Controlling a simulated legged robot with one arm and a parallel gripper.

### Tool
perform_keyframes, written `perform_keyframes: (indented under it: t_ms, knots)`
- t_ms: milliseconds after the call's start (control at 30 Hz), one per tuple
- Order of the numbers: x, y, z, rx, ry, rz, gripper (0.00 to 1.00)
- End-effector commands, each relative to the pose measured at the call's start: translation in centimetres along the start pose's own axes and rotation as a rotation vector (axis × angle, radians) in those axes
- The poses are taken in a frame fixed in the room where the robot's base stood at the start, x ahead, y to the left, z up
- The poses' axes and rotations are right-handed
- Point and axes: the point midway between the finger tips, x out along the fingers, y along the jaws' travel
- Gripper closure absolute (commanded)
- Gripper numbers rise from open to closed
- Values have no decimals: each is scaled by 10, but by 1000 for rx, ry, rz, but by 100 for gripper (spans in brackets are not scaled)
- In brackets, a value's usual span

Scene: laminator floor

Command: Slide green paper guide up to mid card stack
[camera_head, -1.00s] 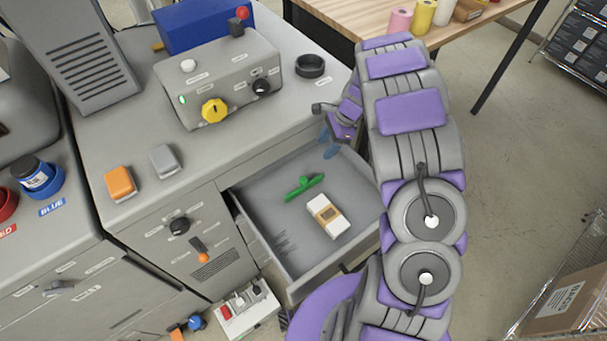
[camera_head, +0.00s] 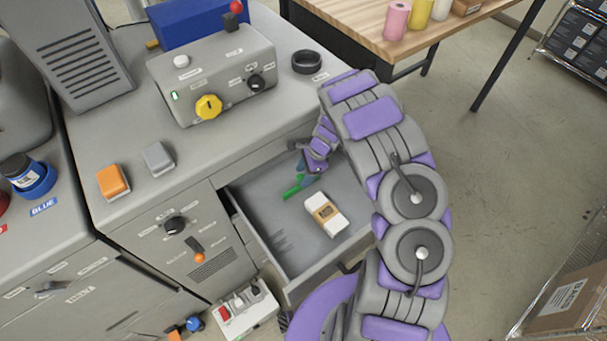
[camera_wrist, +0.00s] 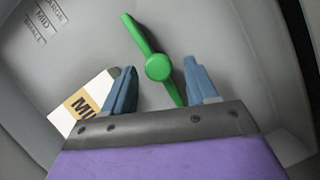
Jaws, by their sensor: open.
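The green paper guide (camera_head: 293,187) lies in the open grey drawer, a thin bar with a round knob. In the wrist view the guide (camera_wrist: 158,67) runs from the upper middle down between my fingers, partly hidden by the gripper's edge. The white card stack (camera_head: 326,214) with a tan band lies beside it; in the wrist view the stack (camera_wrist: 82,103) is at the left, its label partly hidden. My gripper (camera_head: 309,167) is above the drawer's back part, over the guide. Its two blue fingers (camera_wrist: 162,88) are open, one on each side of the guide, with no grip on it.
Size markings (camera_wrist: 45,20), one reading "MID", are on the drawer floor at upper left in the wrist view. The drawer's walls (camera_head: 262,250) surround the work area. Above it are the machine top and control box (camera_head: 215,75) with a yellow knob.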

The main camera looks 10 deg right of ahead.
Motion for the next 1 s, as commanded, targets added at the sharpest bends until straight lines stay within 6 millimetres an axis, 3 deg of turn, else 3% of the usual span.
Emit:
perform_keyframes:
  t_ms: [367, 900, 1000]
  knots:
    - [5, 0, 0, -1, 0, 0, 42]
    - [4, -1, 0, -1, 1, -1, 94]
    - [4, -1, 0, -2, 1, -1, 100]
